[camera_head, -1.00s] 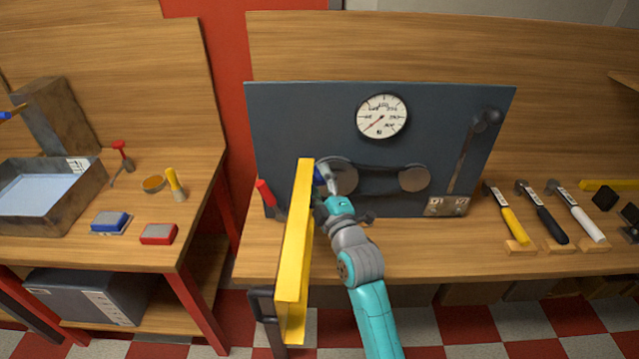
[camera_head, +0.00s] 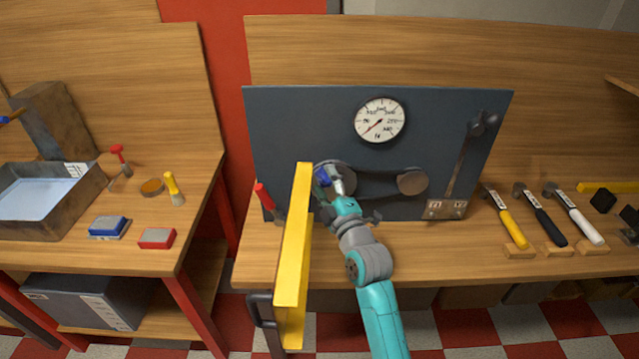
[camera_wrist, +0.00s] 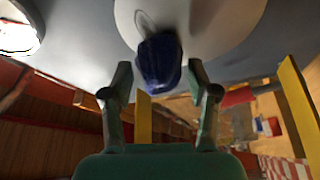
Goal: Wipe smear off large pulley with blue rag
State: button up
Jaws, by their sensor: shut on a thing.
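The large pulley (camera_head: 345,171) is a grey disc on the left half of the dark upright panel, partly hidden by my arm and the yellow bar. It also fills the top of the wrist view (camera_wrist: 215,18). My gripper (camera_head: 334,183) is in front of the pulley's lower left part. It is shut on the blue rag (camera_wrist: 158,60), which shows between the fingertips and appears against the pulley face; contact is hard to confirm. The rag also shows as a small blue patch in the head view (camera_head: 322,176). A faint grey loop-shaped mark (camera_wrist: 143,20) shows on the pulley just above the rag.
A tall yellow bar (camera_head: 294,250) stands close left of my arm. A red-handled lever (camera_head: 265,197) is at the panel's left. A smaller pulley (camera_head: 412,181), a gauge (camera_head: 380,120) and a long lever (camera_head: 466,160) are on the panel. Hammers (camera_head: 510,215) lie right.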

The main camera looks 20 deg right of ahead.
jog(key=shift+s+d, duration=0.3)
jog(key=shift+d, duration=0.6)
jog(key=shift+s+d, duration=0.3)
jog(key=shift+d, duration=0.55)
jog(key=shift+s+d, duration=0.3)
jog(key=shift+d, duration=0.6)
jog(key=shift+w+a, duration=0.4)
jog(key=shift+a, duration=0.8)
jog(key=shift+w+a, duration=0.45)
jog(key=shift+a, duration=0.75)
jog(key=shift+w+a, duration=0.4)
jog(key=shift+a, duration=0.8)
jog(key=shift+s, duration=0.1)
jog(key=shift+s+a, duration=0.3)
jog(key=shift+s, duration=0.65)
jog(key=shift+s+a, duration=0.3)
jog(key=shift+s, duration=0.6)
jog(key=shift+s+a, duration=0.3)
jog(key=shift+s, duration=0.65)
jog(key=shift+s, duration=0.1)
jog(key=s, duration=0.1)
jog(key=s+a, duration=0.1)
jog(key=shift+s, duration=0.35)
jog(key=shift+w, duration=0.1)
